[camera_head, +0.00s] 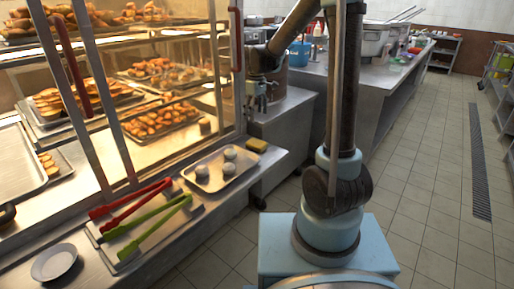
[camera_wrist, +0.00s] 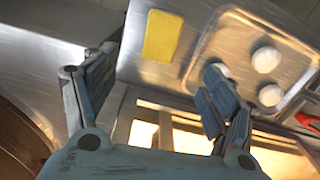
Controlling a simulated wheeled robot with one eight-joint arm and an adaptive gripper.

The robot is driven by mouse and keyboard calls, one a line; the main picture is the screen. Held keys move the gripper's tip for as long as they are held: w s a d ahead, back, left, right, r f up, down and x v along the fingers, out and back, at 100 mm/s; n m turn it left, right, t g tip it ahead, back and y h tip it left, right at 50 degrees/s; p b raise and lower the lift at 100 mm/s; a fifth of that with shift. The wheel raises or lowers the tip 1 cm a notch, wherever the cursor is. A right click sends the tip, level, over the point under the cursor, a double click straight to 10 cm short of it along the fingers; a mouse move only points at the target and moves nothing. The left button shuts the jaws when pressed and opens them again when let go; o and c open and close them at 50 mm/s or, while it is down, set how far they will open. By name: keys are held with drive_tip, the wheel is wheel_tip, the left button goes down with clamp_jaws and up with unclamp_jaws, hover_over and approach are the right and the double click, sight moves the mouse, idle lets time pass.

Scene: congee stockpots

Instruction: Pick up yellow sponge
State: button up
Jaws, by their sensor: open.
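The yellow sponge (camera_head: 257,145) lies flat on the steel counter, just right of the display case and beyond the small tray of buns. In the wrist view the sponge (camera_wrist: 162,36) is a yellow rectangle lying ahead of and between my fingers, next to the tray's edge. My gripper (camera_head: 257,104) is above the counter near the case's corner post, a little above and behind the sponge. In the wrist view my gripper (camera_wrist: 155,85) has its two fingers spread wide with nothing between them, and it does not touch the sponge.
A tray (camera_head: 225,189) with several white buns sits close beside the sponge. Red tongs (camera_head: 130,204) and green tongs (camera_head: 145,229) lie nearer on a tray. The glass case's post (camera_head: 238,70) stands close to my gripper. The floor to the right is clear.

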hover_over(257, 142)
wheel_tip(257, 142, down, 8)
drive_tip(key=shift+a, duration=0.15)
drive_tip(key=shift+s+f, duration=0.15)
drive_tip(key=shift+f, duration=3.05)
drive_tip(key=c, duration=1.2)
